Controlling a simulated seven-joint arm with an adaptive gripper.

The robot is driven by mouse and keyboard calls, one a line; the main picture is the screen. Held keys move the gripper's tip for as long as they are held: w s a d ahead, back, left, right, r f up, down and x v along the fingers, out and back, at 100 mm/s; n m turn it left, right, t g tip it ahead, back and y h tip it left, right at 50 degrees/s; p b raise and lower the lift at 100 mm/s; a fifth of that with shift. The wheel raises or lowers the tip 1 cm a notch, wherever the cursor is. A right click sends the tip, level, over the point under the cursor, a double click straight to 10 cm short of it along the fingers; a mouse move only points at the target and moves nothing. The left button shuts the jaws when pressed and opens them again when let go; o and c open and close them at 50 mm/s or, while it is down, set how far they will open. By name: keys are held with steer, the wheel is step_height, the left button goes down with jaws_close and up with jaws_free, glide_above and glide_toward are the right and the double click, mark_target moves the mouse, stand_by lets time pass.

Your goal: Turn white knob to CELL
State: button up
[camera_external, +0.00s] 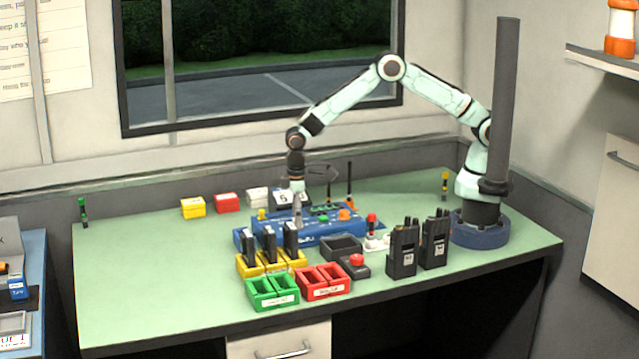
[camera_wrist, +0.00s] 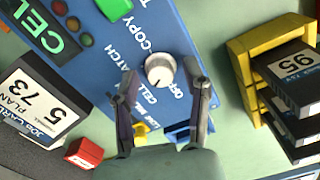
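The white knob (camera_wrist: 160,70) sits on the blue panel (camera_wrist: 190,38) in the wrist view, with OFF printed to its right and CELL at its lower left. I cannot tell for sure which label its pointer faces. My gripper (camera_wrist: 162,80) is open, with one finger on each side of the knob; whether they touch it is unclear. In the external view my gripper (camera_external: 297,212) points down over the blue console (camera_external: 325,229), and the knob is hidden or too small to make out there.
Yellow holders with black radios or batteries (camera_external: 248,270) stand in front of the console. Green trays (camera_external: 272,303), red trays (camera_external: 322,292) and two black radios (camera_external: 402,262) are nearer the front. The table's left side (camera_external: 140,270) is clear.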

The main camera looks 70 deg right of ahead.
steer(key=shift+r, duration=0.1)
step_height(320, 180, up, 12)
stand_by(0.5)
stand_by(0.4)
